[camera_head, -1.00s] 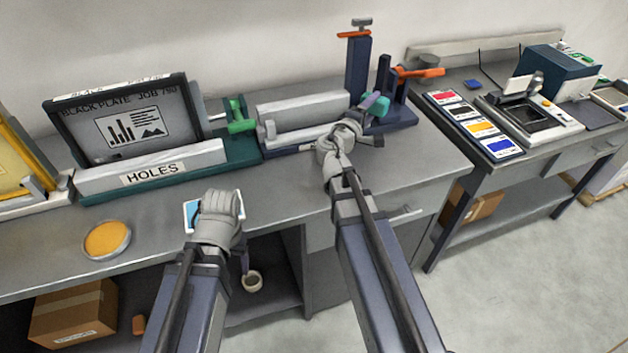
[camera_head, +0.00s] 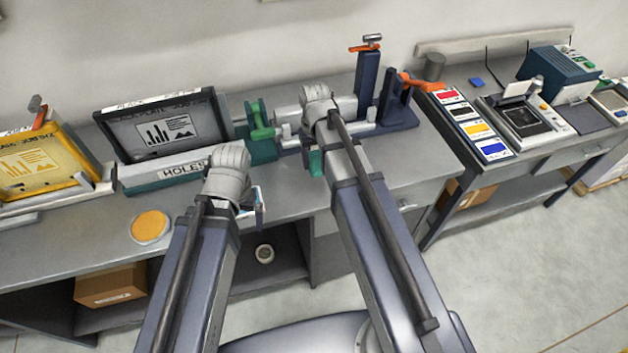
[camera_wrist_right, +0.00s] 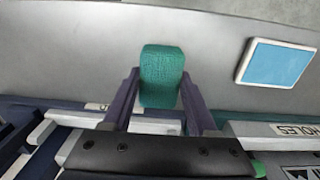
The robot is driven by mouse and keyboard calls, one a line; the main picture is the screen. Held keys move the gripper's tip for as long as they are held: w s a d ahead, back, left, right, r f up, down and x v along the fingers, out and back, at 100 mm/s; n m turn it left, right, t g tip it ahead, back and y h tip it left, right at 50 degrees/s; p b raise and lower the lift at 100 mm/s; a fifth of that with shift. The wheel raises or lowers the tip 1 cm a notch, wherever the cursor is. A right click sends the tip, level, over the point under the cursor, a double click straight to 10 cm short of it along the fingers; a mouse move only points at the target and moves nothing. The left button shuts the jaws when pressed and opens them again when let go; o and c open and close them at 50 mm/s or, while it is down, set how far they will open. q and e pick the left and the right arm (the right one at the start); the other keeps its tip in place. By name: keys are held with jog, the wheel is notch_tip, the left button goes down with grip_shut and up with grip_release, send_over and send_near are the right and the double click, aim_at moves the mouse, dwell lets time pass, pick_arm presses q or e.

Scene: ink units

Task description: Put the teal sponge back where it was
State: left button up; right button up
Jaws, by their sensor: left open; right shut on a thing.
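The teal sponge (camera_wrist_right: 162,76) is between the two purple fingers of my right gripper (camera_wrist_right: 161,90), which is shut on it. In the head view, the sponge (camera_head: 315,163) shows as a small teal patch below my right wrist, above the grey bench, in front of the press rollers. In the right wrist view, it hangs over bare bench top; I cannot tell its height. My left gripper (camera_head: 229,176) is over the bench's front part, apart from the sponge. Its fingers are mostly hidden behind the wrist.
A white-framed blue pad (camera_wrist_right: 279,64) lies on the bench, partly hidden by my left gripper in the head view. A yellow round dish (camera_head: 150,227) is further left. The HOLES rack (camera_head: 170,173) and the navy tower (camera_head: 367,85) stand behind. Ink cards (camera_head: 474,122) lie right.

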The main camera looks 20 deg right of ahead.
aim_at(314, 188)
jog(key=shift+s+a, duration=0.1)
jog(key=shift+a, duration=0.2)
notch_tip(314, 188, down, 10)
jog(key=b, duration=1)
jog(key=shift+r, duration=0.1)
jog(key=o, duration=1.2)
notch_tip(314, 188, up, 12)
jog(key=p, duration=1.2)
